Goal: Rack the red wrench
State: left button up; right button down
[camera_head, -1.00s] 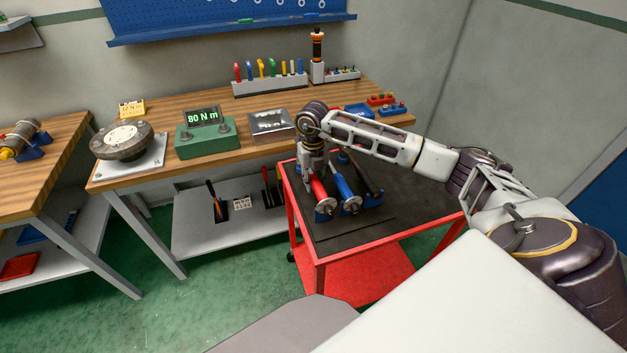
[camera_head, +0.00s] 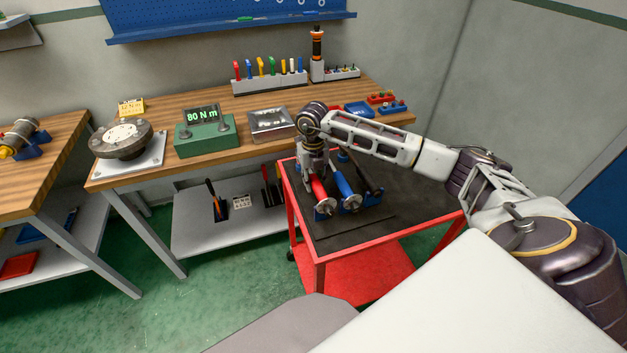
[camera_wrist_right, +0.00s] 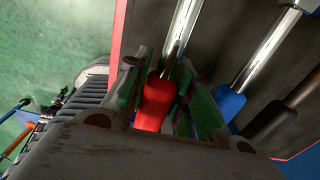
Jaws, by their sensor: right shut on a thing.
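The red wrench (camera_head: 318,187) lies in a blue rack (camera_head: 325,212) on the dark top of a red cart, beside a blue wrench (camera_head: 345,187) and a dark one (camera_head: 366,180). My right gripper (camera_head: 312,172) is at the red wrench's far end. In the right wrist view its red handle (camera_wrist_right: 155,103) sits between the fingers of my right gripper (camera_wrist_right: 160,98), which is shut on it. The shiny shaft runs away from the fingers. The blue handle (camera_wrist_right: 229,103) is just to the right of the fingers. My left gripper is out of view.
The red cart (camera_head: 320,262) stands against the wooden bench (camera_head: 238,150). On the bench are a green display box (camera_head: 205,140) reading 80 N m, a metal tray and a rack of coloured tools (camera_head: 270,88). Bare cart top lies right of the wrenches.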

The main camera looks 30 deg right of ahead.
aim_at(313, 175)
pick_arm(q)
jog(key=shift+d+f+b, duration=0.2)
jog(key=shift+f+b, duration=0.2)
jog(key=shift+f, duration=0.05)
pick_arm(e)
jog(key=shift+f, duration=0.6)
dwell(0.6)
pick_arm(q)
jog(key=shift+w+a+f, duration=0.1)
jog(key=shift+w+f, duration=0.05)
pick_arm(e)
jog(key=shift+f, duration=0.35)
dwell(0.9)
jog(key=c, duration=1.1)
grip_release()
jog(key=shift+r, duration=0.7)
notch_tip(313, 175, up, 4)
jog(key=shift+w+r, duration=0.1)
jog(key=shift+r, duration=0.15)
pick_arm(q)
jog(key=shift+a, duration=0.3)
pick_arm(e)
jog(key=shift+r, duration=1.1)
